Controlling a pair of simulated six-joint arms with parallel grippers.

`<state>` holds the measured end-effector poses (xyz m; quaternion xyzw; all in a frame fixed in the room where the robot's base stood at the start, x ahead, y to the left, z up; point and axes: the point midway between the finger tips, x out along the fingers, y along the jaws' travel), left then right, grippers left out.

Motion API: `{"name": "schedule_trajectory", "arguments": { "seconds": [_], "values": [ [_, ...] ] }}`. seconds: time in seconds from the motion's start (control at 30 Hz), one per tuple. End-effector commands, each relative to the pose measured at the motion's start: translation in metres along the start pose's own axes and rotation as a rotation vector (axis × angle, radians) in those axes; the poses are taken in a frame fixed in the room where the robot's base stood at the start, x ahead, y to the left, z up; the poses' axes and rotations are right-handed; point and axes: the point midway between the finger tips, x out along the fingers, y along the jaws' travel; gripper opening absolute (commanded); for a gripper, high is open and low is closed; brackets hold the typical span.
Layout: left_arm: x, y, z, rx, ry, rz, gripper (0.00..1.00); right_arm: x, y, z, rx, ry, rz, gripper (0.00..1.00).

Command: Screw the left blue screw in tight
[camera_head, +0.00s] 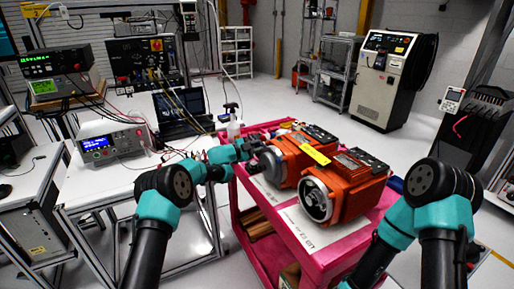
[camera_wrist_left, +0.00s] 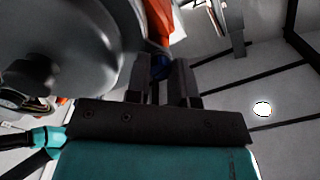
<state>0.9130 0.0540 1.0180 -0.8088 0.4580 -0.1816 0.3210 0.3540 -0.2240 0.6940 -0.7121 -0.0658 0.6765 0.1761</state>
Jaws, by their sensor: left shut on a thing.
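Two orange servo motors stand side by side on a pink cart (camera_head: 309,249). The left motor (camera_head: 301,160) has a grey round flange (camera_head: 270,166) facing me, and the right motor (camera_head: 352,190) has a silver round flange (camera_head: 315,200). My left gripper (camera_head: 249,148) is at the left motor, beside its flange. In the left wrist view, the left gripper (camera_wrist_left: 168,68) is shut on a blue screw (camera_wrist_left: 160,67), beside a large grey round part (camera_wrist_left: 70,50). How deep the screw sits is hidden. My right gripper is out of the head view.
A white bench (camera_head: 115,185) on the left carries a power supply (camera_head: 110,141) and cables. A spray bottle (camera_head: 233,122) stands behind my left gripper. A pale cabinet (camera_head: 383,80) stands at the back right. The floor behind the cart is clear.

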Motion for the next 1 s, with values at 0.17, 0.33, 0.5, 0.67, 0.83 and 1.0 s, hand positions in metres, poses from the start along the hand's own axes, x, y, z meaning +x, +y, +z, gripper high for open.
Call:
{"name": "schedule_trajectory", "arguments": {
  "seconds": [0.17, 0.33, 0.5, 0.67, 0.83, 1.0],
  "values": [
    [-0.0004, 0.0001, 0.0005, 0.165, 0.000, 0.000, 0.00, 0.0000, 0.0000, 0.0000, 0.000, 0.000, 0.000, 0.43],
    [-0.0005, 0.0000, 0.0005, 0.326, 0.000, 0.000, 0.00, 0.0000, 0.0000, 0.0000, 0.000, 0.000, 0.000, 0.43],
    [-0.0005, -0.0002, 0.0005, 0.488, 0.000, 0.000, 0.00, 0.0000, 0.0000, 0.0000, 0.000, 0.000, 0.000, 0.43],
    [-0.0006, -0.0004, 0.0004, 0.639, 0.000, 0.000, 0.00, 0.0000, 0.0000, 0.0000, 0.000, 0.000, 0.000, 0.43],
    [-0.0007, -0.0005, 0.0003, 0.801, 0.000, 0.000, 0.00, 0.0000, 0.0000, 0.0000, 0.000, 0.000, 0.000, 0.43],
    [-0.0008, -0.0006, 0.0002, 0.962, 0.000, 0.000, 0.00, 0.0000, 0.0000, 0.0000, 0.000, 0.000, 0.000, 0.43]
  ]
}}
